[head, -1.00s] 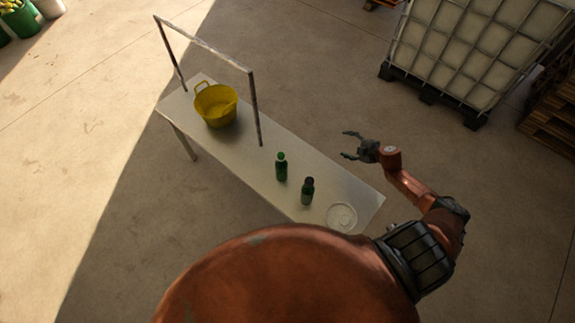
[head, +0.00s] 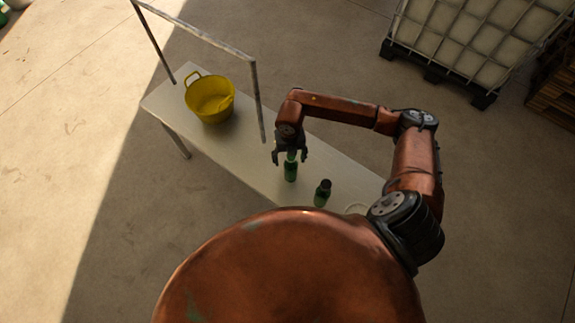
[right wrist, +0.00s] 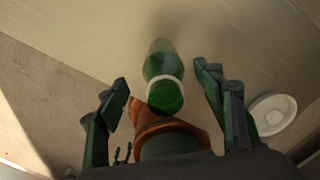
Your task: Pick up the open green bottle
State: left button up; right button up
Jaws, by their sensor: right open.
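A green bottle (head: 291,172) stands upright on the grey table, below my right gripper (head: 289,157). The right gripper is open and points down, with its fingers either side of the bottle's top. In the right wrist view the bottle (right wrist: 164,62) shows between the open fingers (right wrist: 161,82), with a pale ring and a green round end; I cannot tell if this end is capped. No contact is clear. A second green bottle (head: 322,193) with a dark top stands to the right. My left gripper is not in view.
The narrow table (head: 240,165) also holds a yellow tub (head: 210,100) at its far left end and a white round dish (right wrist: 273,114), partly hidden in the head view. A metal frame (head: 205,35) rises over the table's left part. A caged tank (head: 465,45) stands behind.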

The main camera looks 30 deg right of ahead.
jog(key=shift+s+d+f, duration=0.15)
jog(key=shift+f, duration=1.05)
notch_tip(320, 180, down, 4)
jog(key=shift+f, duration=0.15)
jog(key=c, duration=1.4)
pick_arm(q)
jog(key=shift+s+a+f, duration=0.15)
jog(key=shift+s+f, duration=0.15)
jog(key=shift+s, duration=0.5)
pick_arm(e)
jog(key=shift+c, duration=0.5)
